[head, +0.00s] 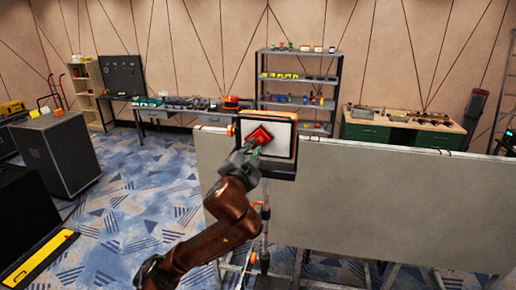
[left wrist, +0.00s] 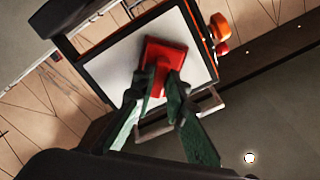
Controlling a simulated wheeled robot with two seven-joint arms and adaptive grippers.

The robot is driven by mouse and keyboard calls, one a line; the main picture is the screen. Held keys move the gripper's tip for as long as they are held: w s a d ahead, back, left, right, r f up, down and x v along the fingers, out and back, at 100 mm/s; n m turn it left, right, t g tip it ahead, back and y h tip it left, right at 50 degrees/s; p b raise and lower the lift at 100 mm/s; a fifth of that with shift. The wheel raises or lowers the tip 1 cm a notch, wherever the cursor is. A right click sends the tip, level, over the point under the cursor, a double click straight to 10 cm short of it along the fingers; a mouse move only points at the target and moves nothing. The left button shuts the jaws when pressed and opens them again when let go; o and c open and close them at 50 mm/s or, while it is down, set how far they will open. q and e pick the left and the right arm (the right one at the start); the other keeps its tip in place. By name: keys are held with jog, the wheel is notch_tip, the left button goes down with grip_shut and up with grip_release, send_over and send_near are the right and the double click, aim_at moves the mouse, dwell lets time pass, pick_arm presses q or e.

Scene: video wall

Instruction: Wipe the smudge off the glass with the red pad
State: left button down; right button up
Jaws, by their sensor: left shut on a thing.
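My left gripper (head: 256,149) is shut on the red pad (head: 260,135). In the left wrist view the green fingers (left wrist: 158,85) close on the handle of the red pad (left wrist: 166,60). The pad lies over the pale glass panel (head: 281,140), which has a dark frame with orange parts; it also shows in the left wrist view (left wrist: 118,68). The pad looks to be against the glass or very near it; I cannot tell which. No smudge can be made out on the visible glass. My right gripper is not in view.
A large grey board (head: 370,200) stands behind and to the right of the panel. Dark cases (head: 60,150) stand at the left on blue patterned carpet. A metal shelf (head: 297,85), a workbench (head: 400,131) and a long table line the back wall. The carpet at left centre is clear.

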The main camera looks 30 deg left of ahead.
pick_arm(q)
jog(key=shift+s+a, duration=0.25)
jog(key=shift+a, duration=0.65)
jog(key=shift+s+a, duration=0.2)
jog(key=shift+a, duration=0.7)
jog(key=shift+d+r+p, duration=0.1)
jog(key=shift+p, duration=0.3)
jog(key=shift+w+d+p, duration=1.35)
jog(key=shift+d+p, duration=0.2)
jog(key=shift+d, duration=4)
jog(key=shift+s+a, duration=0.25)
jog(key=shift+a, duration=0.75)
jog(key=shift+s+a, duration=0.2)
jog(key=shift+a, duration=0.8)
jog(key=shift+s+a+p, duration=0.3)
jog(key=shift+a, duration=0.9)
jog(key=shift+s+a+p, duration=0.3)
jog(key=shift+a, duration=0.95)
jog(key=shift+s+a+p, duration=0.3)
jog(key=shift+a, duration=0.9)
